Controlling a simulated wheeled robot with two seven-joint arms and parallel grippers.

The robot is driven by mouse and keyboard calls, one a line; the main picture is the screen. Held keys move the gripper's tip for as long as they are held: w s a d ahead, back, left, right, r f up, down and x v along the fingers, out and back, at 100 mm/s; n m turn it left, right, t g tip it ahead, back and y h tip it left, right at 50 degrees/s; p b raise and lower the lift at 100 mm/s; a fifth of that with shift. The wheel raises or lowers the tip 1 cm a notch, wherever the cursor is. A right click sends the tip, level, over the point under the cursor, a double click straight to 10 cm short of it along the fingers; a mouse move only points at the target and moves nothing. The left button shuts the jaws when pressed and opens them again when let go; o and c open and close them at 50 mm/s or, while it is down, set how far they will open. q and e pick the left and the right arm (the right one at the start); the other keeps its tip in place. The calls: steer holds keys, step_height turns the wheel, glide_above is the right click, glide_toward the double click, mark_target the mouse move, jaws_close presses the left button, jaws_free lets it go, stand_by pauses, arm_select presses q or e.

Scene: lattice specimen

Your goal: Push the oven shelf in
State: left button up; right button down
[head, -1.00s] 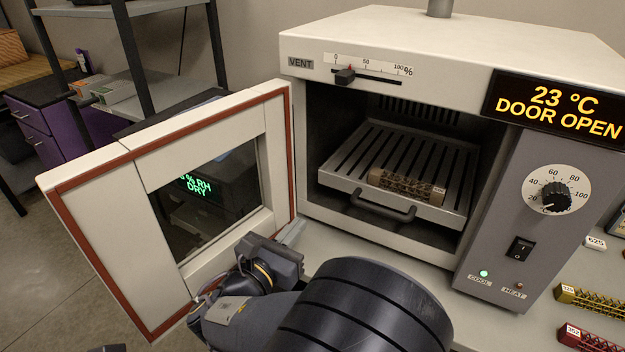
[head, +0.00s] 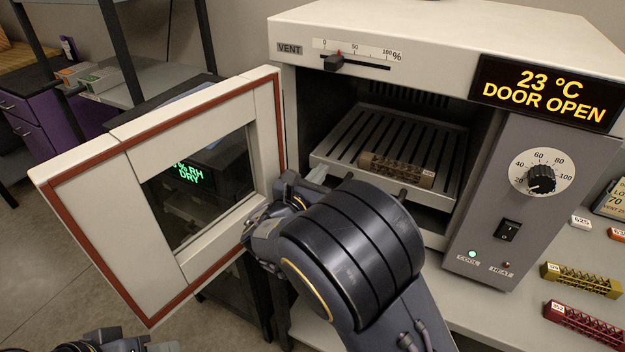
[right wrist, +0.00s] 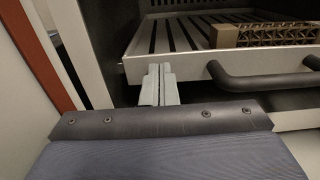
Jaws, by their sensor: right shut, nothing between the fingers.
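The oven shelf (head: 345,140), a slotted metal tray, sits in the open oven with its front part showing. A brown lattice specimen (head: 392,170) lies on it. The shelf's front edge and dark bar handle (right wrist: 265,80) show in the right wrist view; in the head view my right arm covers part of the handle. My right gripper (right wrist: 160,82) is shut and empty, its fingertips at the shelf's front edge, left of the handle. I cannot tell whether they touch it. In the head view my right gripper (head: 318,178) is partly hidden by its wrist. My left gripper is not clearly seen.
The oven door (head: 90,205) stands open on the left, close to my right gripper. The control panel (head: 515,190) is on the right and reads DOOR OPEN above. Yellow (head: 580,280) and red (head: 584,322) lattice specimens lie on the bench at right.

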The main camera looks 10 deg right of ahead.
mark_target(329, 161)
stand_by(0.3)
steer(key=x, duration=0.4)
steer(key=shift+w+d, duration=0.2)
steer(key=shift+r, duration=0.15)
